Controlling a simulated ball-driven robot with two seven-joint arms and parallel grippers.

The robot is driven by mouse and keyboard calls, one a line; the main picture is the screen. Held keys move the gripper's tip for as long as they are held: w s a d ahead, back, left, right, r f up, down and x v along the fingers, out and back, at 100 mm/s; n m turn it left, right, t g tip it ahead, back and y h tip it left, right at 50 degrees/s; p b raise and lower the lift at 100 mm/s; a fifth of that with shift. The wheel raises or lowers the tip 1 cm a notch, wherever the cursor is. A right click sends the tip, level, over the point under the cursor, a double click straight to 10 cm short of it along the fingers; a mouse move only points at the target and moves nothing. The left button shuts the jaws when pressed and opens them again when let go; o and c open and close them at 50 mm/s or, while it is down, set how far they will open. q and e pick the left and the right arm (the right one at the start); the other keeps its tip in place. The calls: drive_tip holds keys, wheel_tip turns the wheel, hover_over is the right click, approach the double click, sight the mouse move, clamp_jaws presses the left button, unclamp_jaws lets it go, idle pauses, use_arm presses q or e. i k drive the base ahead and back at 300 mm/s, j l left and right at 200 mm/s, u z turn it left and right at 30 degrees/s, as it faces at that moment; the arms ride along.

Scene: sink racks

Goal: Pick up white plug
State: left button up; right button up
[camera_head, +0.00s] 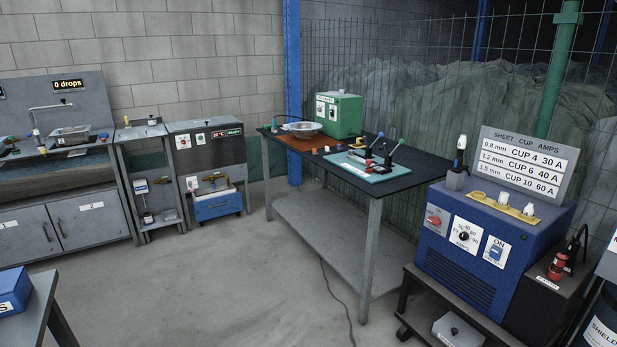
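I cannot tell for certain which thing is the white plug. Small white upright pieces, one of them here (503,197), stand on a yellow strip (485,197) on top of the blue machine (490,245) at the right. A white-tipped dark piece (461,145) stands upright in a grey holder (457,179) at the machine's back left. A small white-and-orange item (36,135) stands by the sink at the far left. Neither of my grippers is in view.
A dark-topped table (340,158) with a green box (339,115) and a teal mat (372,170) stands in the middle. Grey cabinets (70,225) line the left wall. A table corner (42,290) juts in at lower left. Bare floor (215,280) lies between; a cable crosses it.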

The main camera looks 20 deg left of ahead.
sight(37, 132)
drive_tip(key=i+j+u, duration=0.25)
drive_tip(key=i+u, duration=0.15)
drive_tip(key=i+j+u, duration=0.1)
drive_tip(key=i+u, duration=0.7)
drive_tip(key=i, duration=0.15)
drive_tip(key=i+l+u, duration=0.2)
drive_tip(key=i+u, duration=0.4)
drive_tip(key=i, duration=0.35)
drive_tip(key=i+u, duration=0.15)
drive_tip(key=i, duration=0.35)
drive_tip(key=i+l+u, duration=0.2)
drive_tip(key=i, duration=0.3)
drive_tip(key=i+l+u, duration=0.15)
drive_tip(key=i, duration=0.4)
drive_tip(key=i+u, duration=0.4)
drive_tip(key=i, duration=0.7)
